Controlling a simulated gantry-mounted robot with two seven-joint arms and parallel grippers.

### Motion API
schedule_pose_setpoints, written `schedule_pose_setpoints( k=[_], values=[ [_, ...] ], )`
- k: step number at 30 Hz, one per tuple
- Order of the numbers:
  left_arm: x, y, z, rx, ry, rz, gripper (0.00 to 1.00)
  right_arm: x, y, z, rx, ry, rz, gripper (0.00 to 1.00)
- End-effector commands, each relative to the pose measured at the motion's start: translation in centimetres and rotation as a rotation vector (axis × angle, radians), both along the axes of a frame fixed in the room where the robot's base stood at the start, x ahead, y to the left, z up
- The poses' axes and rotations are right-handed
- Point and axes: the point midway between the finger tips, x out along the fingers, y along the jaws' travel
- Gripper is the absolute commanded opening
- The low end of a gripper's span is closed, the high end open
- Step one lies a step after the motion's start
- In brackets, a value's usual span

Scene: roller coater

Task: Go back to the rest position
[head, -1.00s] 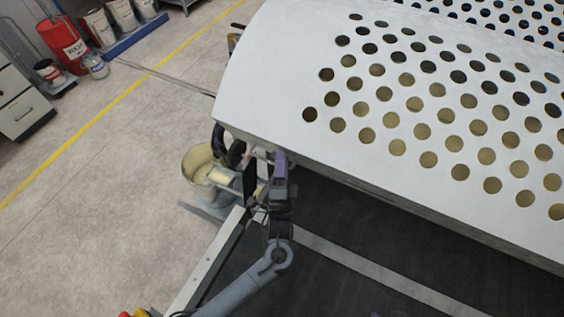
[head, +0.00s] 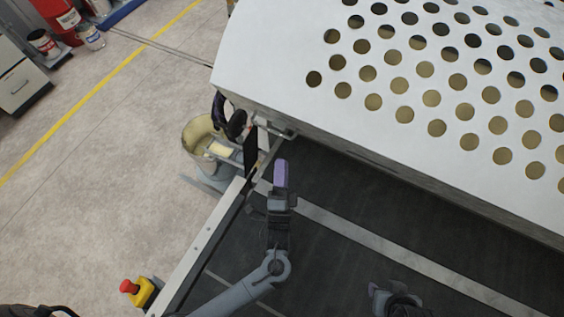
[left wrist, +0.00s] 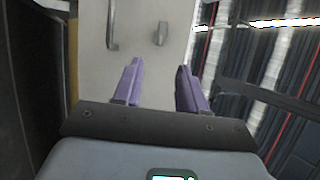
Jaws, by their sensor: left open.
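My left gripper (head: 281,168) has purple fingers and is over the dark floor, in front of the near edge of the white perforated panel (head: 275,75). In the left wrist view its two fingers (left wrist: 160,72) stand apart with nothing held between them. Beyond the fingers is a pale surface (left wrist: 148,40) with a handle and a small knob. A dark part of my right arm (head: 392,300) shows at the bottom of the head view; its jaws cannot be made out.
A bucket (head: 190,140) with cream-coloured contents stands left of a pale rail (head: 205,250). A yellow and red emergency stop button (head: 140,292) is at the lower left. A red bin (head: 58,18) and a drawer cabinet (head: 20,88) stand far left. Dark floor around my left gripper is clear.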

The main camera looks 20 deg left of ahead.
Motion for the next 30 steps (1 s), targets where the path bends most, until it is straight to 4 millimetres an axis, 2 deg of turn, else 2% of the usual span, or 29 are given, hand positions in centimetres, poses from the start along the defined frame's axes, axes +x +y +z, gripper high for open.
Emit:
schedule_pose_setpoints(
  k=[11, 16, 19, 23, 27, 30],
  values=[
    [0.0, 0.0, 0.0, 0.0, 0.002, 0.0, 0.41, 0.0, 0.1, 0.1, 0.006, 0.0, -0.004, 0.43],
    [-1.5, 0.4, -0.7, 0.008, 0.044, 0.002, 0.41, 0.0, 0.2, 1.4, 0.009, 0.0, -0.006, 0.43],
    [-3.3, 2.6, -0.8, 0.019, 0.081, 0.032, 0.41, 0.0, 0.2, 2.9, 0.011, 0.001, -0.007, 0.43],
    [-4.9, 6.9, 1.5, -0.041, 0.14, 0.041, 0.41, 0.0, 0.2, 5.5, 0.01, -0.001, -0.007, 0.43],
    [-5.2, 10.0, 2.4, -0.264, 0.286, -0.032, 0.41, 0.1, 0.2, 7.2, 0.01, -0.003, -0.006, 0.43],
    [-5.5, 10.9, 3.1, -0.448, 0.403, -0.093, 0.41, 0.1, 0.2, 8.2, 0.008, -0.003, -0.005, 0.43]
  ],
)
